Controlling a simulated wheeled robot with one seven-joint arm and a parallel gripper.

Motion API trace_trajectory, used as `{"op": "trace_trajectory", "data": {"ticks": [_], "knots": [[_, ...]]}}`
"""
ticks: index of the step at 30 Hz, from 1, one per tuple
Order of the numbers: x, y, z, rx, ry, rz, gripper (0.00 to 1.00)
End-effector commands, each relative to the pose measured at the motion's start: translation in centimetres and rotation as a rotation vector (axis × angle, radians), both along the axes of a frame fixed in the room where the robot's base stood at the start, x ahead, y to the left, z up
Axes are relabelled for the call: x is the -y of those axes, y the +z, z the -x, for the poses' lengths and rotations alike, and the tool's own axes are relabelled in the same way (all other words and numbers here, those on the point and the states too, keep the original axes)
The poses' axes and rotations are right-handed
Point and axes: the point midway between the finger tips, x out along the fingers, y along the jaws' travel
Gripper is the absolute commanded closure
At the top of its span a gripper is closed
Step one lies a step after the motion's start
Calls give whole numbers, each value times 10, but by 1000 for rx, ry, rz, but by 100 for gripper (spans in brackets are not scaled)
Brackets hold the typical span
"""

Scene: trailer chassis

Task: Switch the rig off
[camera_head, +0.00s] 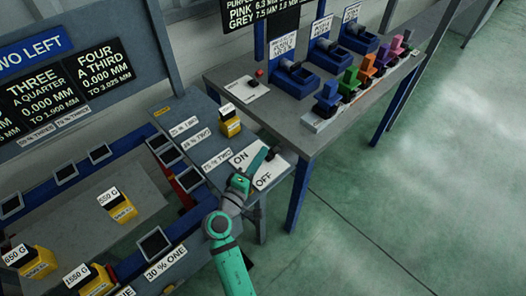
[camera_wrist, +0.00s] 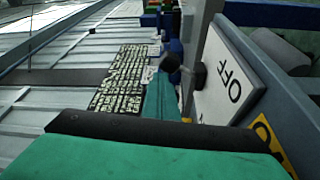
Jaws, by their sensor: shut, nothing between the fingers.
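The switch panel (camera_head: 243,157) is a pale plate marked ON and OFF at the table's near corner. In the wrist view the plate (camera_wrist: 225,85) shows the OFF mark, rotated. A lever with a dark round knob (camera_wrist: 170,63) stands out from the plate; its knob (camera_head: 271,155) also shows in the head view. My green gripper (camera_head: 261,161) is shut and empty, reaching over the plate between ON and OFF. In the wrist view its fingers (camera_wrist: 160,97) end close by the knob. I cannot tell whether they touch it, nor which setting the lever holds.
A yellow labelled block (camera_head: 230,127) stands just behind the panel. Blue-framed bays with yellow weights (camera_head: 118,208) lie to the left. A grey bench (camera_head: 300,136) with coloured pieces and blue holders is at the back right. The green floor on the right is clear.

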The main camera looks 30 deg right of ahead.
Motion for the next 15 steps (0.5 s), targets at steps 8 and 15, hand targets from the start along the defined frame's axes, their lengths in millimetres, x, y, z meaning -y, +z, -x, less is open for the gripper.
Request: {"op": "trace_trajectory", "data": {"ticks": [8, 15], "knots": [[-43, -5, 28, -3, 3, 0, 100], [-69, -5, 44, 1, 2, 1, 100]]}}
